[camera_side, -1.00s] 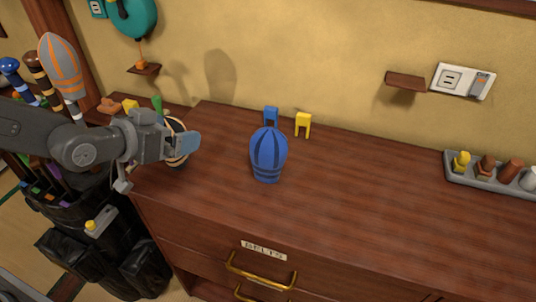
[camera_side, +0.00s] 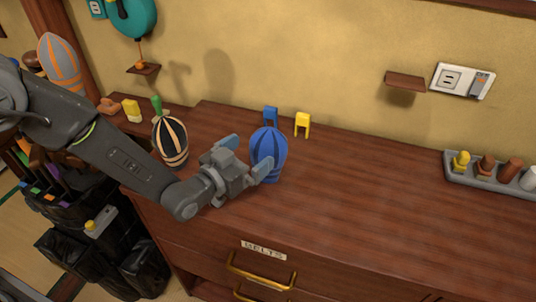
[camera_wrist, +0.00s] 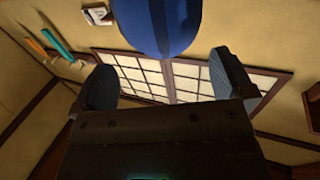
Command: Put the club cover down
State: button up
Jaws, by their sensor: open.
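A blue club cover (camera_side: 268,146) with dark stripes stands upright on the brown wooden cabinet top (camera_side: 370,195). My gripper (camera_side: 250,155) is open, low over the cabinet top at the cover's left side, with one finger in front of its lower part. In the wrist view the blue cover (camera_wrist: 157,25) shows at the top, between the two spread fingers (camera_wrist: 165,78) from side to side. I cannot tell whether a finger touches it.
A black-and-tan striped cover (camera_side: 170,142) stands to the left, near my arm. Blue (camera_side: 271,116) and yellow (camera_side: 303,124) pegs stand behind the blue cover. A grey tray (camera_side: 490,174) of small items lies at right. The cabinet top between is clear.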

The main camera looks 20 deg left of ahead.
aim_at(268, 137)
jog(key=shift+f+x, duration=0.2)
jog(key=shift+x, duration=1.5)
jog(key=shift+f+x, duration=0.2)
jog(key=shift+x, duration=1.55)
jog(key=shift+a, duration=0.15)
jog(key=c, duration=0.7)
jog(key=shift+r, duration=0.1)
jog(key=shift+r, duration=0.1)
